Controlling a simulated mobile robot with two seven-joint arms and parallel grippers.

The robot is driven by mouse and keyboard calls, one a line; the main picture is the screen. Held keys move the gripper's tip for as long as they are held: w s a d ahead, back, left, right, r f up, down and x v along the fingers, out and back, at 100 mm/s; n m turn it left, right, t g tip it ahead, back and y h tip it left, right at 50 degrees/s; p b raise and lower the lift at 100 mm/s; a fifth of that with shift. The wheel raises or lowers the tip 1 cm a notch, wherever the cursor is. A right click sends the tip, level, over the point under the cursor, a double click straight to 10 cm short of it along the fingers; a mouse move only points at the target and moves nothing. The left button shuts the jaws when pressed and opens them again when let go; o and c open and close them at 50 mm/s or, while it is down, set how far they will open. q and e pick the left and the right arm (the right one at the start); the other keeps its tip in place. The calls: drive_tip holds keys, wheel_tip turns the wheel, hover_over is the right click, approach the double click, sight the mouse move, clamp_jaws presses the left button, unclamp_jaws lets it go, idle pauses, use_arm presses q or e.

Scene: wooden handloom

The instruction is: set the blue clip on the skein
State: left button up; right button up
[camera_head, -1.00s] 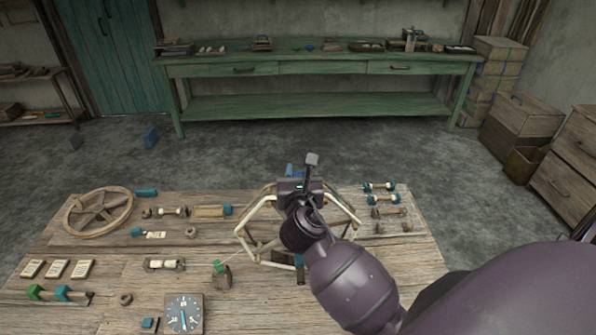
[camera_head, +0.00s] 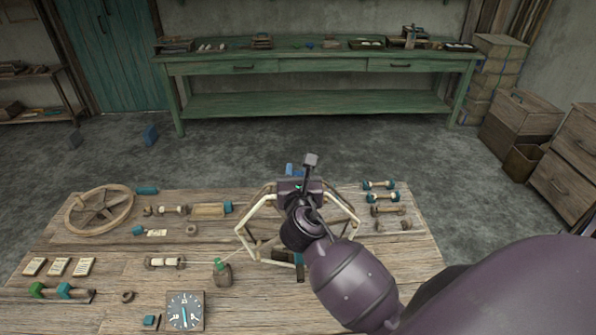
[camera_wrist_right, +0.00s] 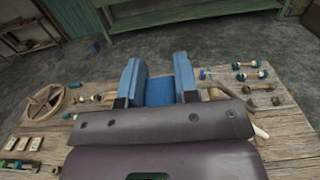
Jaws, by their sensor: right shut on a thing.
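The blue clip (camera_wrist_right: 159,92) is held between the fingers of my right gripper (camera_wrist_right: 155,97), with two upright blue sides in the wrist view. In the head view only a small blue part of the clip (camera_head: 289,169) shows beyond my right gripper (camera_head: 298,180). The skein (camera_head: 257,207) is pale yarn stretched around a many-sided wooden reel on the table. My right gripper is over the far part of the reel and hides some of it. I cannot tell whether the clip touches the yarn. My left gripper is not in view.
The wooden table (camera_head: 110,260) carries a spoked wheel (camera_head: 99,211), a dial (camera_head: 184,311), a green-topped piece (camera_head: 222,274) close to the reel's left, and several spools (camera_head: 388,210) at right. A green workbench (camera_head: 320,105) stands at the back, across open floor.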

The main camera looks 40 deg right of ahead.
sight(298, 172)
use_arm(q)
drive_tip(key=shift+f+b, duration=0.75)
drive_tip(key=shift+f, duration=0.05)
use_arm(e)
drive_tip(key=shift+f, duration=1.35)
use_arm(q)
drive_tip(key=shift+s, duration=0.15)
use_arm(e)
drive_tip(key=o, duration=1.3)
drive_tip(key=shift+c, duration=0.2)
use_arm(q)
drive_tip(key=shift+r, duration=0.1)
use_arm(e)
drive_tip(key=shift+r, duration=0.15)
